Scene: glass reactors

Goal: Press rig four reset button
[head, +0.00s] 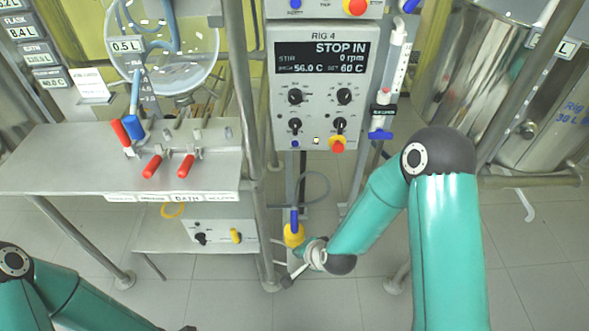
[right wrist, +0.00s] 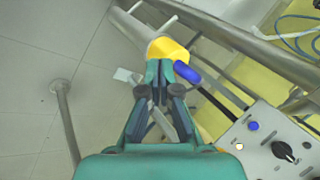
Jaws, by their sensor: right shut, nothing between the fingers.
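The RIG 4 control box (head: 320,80) is in the middle of the head view. Its display reads STOP IN, 0 rpm, 56.0 C. Along its bottom edge are a blue button (head: 295,143), a small lit square (head: 316,141) and a red knob on yellow (head: 337,146). No reset label is legible. In the right wrist view, a panel with a blue button (right wrist: 253,125) shows at lower right. My right gripper (right wrist: 160,67) is shut and empty, below the box in the head view and apart from its buttons. My left arm shows at lower left; its gripper is out of view.
A yellow fitting (head: 294,236) with a blue handle hangs below the box; it appears just beyond my right fingertips (right wrist: 168,48), contact unclear. A steel bench (head: 60,165) with red-handled valves stands left. Metal posts flank the box. A steel vessel (head: 545,110) stands right.

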